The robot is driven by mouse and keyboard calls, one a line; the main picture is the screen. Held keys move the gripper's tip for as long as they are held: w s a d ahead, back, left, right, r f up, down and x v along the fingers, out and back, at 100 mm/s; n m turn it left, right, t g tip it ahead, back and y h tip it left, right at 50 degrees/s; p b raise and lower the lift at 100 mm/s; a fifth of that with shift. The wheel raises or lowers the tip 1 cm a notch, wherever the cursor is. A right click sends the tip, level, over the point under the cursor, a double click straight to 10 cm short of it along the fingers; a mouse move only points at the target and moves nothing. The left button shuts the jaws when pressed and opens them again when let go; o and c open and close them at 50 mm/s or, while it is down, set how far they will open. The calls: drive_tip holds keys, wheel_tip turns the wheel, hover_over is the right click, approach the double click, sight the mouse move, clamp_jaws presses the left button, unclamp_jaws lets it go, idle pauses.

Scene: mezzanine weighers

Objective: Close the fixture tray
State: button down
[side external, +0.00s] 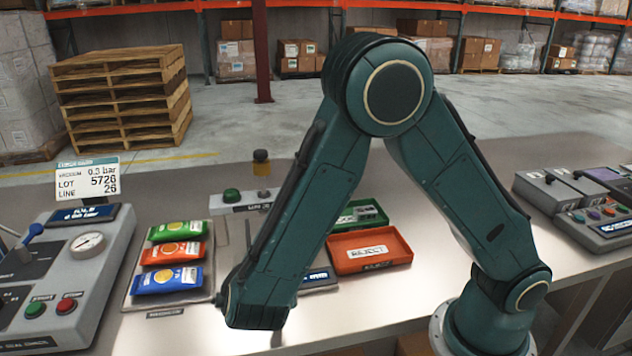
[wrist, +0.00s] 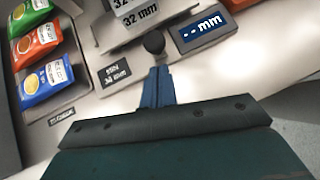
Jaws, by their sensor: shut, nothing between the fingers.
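The fixture tray (wrist: 110,42) shows in the wrist view as a pale flat plate at the top centre, with a grey block (wrist: 140,13) marked 32 mm on it. A round black knob (wrist: 154,43) is at its near edge. My gripper (wrist: 157,72) has its blue fingers together and empty, just on the near side of the knob. I cannot tell whether they touch it.
A display (wrist: 200,30) reading "-- mm" is right of the knob; a small label plate (wrist: 115,74) is left. A holder (side external: 128,300) with green, red and blue packets lies left. An orange reject tray (side external: 400,258) and green tray (side external: 372,206) lie right. Control panels stand at both ends.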

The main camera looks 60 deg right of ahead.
drive_tip(key=shift+w+d, duration=0.35)
drive_tip(key=shift+d, duration=0.35)
drive_tip(key=w+d, duration=0.8)
drive_tip(key=shift+w+d+r, duration=0.1)
drive_tip(key=shift+w+d, duration=0.1)
drive_tip(key=shift+d, duration=0.1)
drive_tip(key=shift+a, duration=0.15)
drive_tip(key=shift+s+a, duration=0.3)
drive_tip(key=shift+a, duration=0.2)
drive_tip(key=a, duration=0.1)
drive_tip(key=s+a, duration=0.1)
drive_tip(key=a, duration=0.1)
drive_tip(key=shift+s, duration=0.3)
drive_tip(key=v, duration=1)
